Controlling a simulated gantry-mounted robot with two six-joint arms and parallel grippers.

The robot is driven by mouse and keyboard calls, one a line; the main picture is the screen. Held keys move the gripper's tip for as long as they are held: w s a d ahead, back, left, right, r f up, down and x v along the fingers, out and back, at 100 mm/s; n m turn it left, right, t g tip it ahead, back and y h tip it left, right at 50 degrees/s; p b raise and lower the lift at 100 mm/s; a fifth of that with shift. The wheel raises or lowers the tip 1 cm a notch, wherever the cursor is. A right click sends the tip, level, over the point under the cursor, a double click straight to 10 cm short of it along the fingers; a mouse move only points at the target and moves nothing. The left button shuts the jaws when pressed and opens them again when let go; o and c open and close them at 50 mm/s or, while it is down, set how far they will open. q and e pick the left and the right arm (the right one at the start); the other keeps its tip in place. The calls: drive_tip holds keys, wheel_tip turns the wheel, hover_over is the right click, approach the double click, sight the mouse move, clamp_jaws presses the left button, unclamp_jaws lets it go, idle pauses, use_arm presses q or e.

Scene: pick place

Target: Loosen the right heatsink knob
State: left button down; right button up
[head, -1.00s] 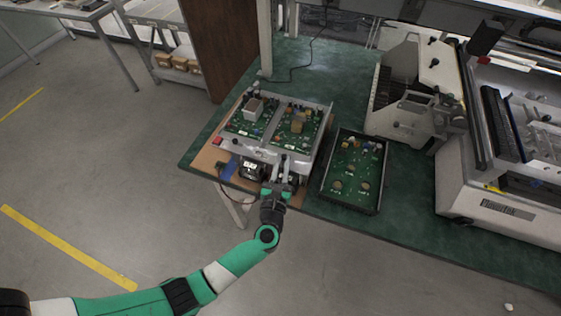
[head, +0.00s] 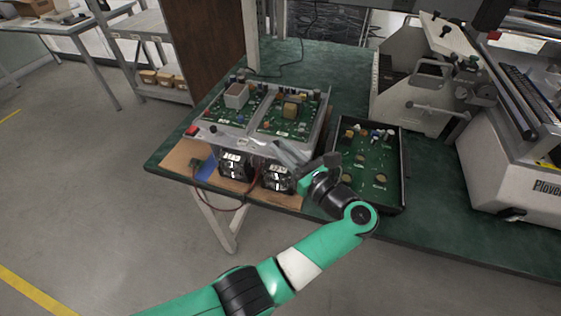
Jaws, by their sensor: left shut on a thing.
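A grey metal fixture (head: 232,138) holds two green circuit boards and stands at the left end of the green bench. The right heatsink knob is hidden behind my left gripper (head: 287,155), at the right part of the fixture's front face. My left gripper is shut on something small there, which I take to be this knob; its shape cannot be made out. The gripper is tilted, with its arm coming from the lower right of it. My right gripper is not in view.
Two black fans (head: 236,165) (head: 277,178) sit below the fixture's front, with a red cable (head: 222,208) hanging off the edge. A black tray with a green board (head: 362,160) lies close to the right. A large white machine (head: 505,185) stands further right.

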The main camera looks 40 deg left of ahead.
use_arm(q)
drive_tip(key=shift+w+n+g, duration=0.1)
drive_tip(key=shift+n+g, duration=0.2)
drive_tip(key=shift+g, duration=0.2)
drive_tip(key=c, duration=0.8)
unclamp_jaws()
drive_tip(key=shift+a, duration=0.1)
drive_tip(key=shift+o, duration=0.2)
